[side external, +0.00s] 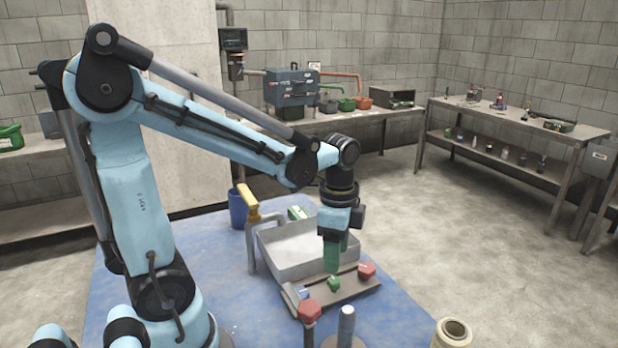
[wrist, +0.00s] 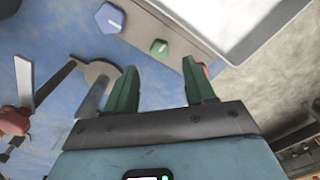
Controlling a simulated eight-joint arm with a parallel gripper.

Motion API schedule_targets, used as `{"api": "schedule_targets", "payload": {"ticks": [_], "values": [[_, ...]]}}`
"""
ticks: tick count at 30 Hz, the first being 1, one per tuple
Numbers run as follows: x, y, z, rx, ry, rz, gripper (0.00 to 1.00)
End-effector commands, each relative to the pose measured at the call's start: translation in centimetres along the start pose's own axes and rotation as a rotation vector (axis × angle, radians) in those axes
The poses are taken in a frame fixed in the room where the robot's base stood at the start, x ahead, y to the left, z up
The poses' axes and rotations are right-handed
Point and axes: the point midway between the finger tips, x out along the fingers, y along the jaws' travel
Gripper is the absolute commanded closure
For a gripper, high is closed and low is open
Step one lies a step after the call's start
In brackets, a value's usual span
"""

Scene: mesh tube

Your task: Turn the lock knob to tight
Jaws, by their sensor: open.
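A grey panel (side external: 350,291) in front of the tray carries three knobs. A green knob (side external: 333,284) is in the middle, a red knob (side external: 367,270) at the right, and a blue knob at the left. In the wrist view the blue knob (wrist: 109,18) and green knob (wrist: 158,47) each show a pale pointer line. The red knob is mostly hidden behind my right finger there. Which is the lock knob, and where tight lies, I cannot tell. My gripper (wrist: 162,72) is open and empty, its green fingers pointing down above the panel near the green knob.
A grey tray (side external: 285,236) stands behind the panel. A red-topped post (side external: 309,311), a metal post (side external: 347,322) and a roll (side external: 452,332) stand in front.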

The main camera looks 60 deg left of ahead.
Motion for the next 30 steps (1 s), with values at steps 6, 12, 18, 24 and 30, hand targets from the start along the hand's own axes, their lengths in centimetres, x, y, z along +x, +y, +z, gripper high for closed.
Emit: {"api": "schedule_targets", "payload": {"ticks": [6, 12, 18, 24, 30], "values": [[-3.1, 0.0, 0.0, 0.0, 0.0, 0.0, 0.46], [-5.2, 0.0, 0.0, 0.0, 0.0, 0.0, 0.46], [-6.0, 0.0, 0.0, 0.001, 0.0, 0.0, 0.46], [-6.1, 0.0, 0.0, 0.001, 0.0, 0.0, 0.46], [-6.0, 0.2, -0.1, -0.018, 0.01, -0.013, 0.46]]}}
